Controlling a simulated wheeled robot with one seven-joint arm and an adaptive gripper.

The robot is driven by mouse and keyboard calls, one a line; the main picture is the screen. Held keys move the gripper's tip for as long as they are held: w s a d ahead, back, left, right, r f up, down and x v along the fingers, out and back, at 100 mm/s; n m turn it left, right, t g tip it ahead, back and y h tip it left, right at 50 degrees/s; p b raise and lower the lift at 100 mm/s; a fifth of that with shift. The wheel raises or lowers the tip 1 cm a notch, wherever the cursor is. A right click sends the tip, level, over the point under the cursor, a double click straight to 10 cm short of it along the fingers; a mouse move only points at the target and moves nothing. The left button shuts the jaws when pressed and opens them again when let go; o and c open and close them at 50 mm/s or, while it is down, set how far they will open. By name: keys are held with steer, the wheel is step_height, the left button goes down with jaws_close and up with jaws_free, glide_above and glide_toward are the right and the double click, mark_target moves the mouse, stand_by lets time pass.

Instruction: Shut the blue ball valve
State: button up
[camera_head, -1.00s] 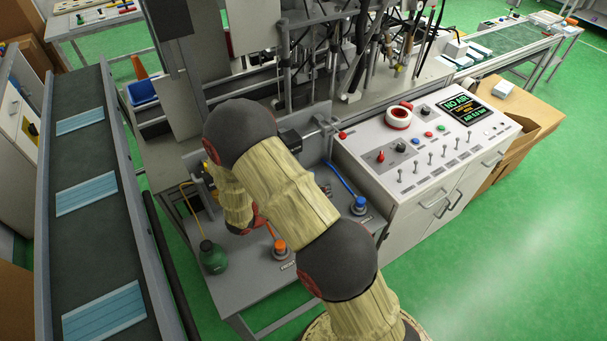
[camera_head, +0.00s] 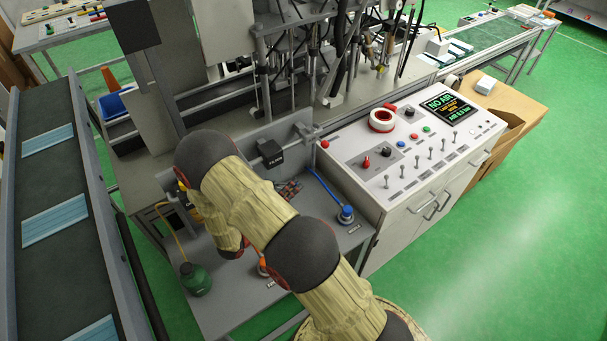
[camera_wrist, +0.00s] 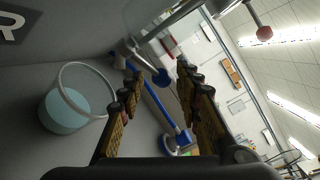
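In the wrist view a metal valve fitting (camera_wrist: 127,53) with a blue handle (camera_wrist: 161,77) shows beyond my gripper (camera_wrist: 160,73), between the two fingertips in the picture. A blue hose (camera_wrist: 164,104) runs from the fitting down to a blue base fitting (camera_wrist: 184,141). My fingers are apart with nothing held between them; I cannot tell whether either touches the handle. In the head view the blue hose (camera_head: 325,189) and blue base fitting (camera_head: 345,214) stand right of my arm. The valve handle is not clear there, and my arm hides most of the gripper.
A clear cup (camera_wrist: 72,98) stands left of my fingers in the wrist view. In the head view a green bottle (camera_head: 196,279) and a mostly covered orange fitting (camera_head: 262,268) share the grey bench. The control panel (camera_head: 375,185), reading NO AIR, is right; the mask conveyor (camera_head: 60,180) is left.

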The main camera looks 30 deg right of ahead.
steer(key=b+x, duration=0.1)
steer(key=x, duration=0.5)
steer(key=shift+d+b, duration=0.35)
steer(key=shift+c, duration=0.7)
jaws_close()
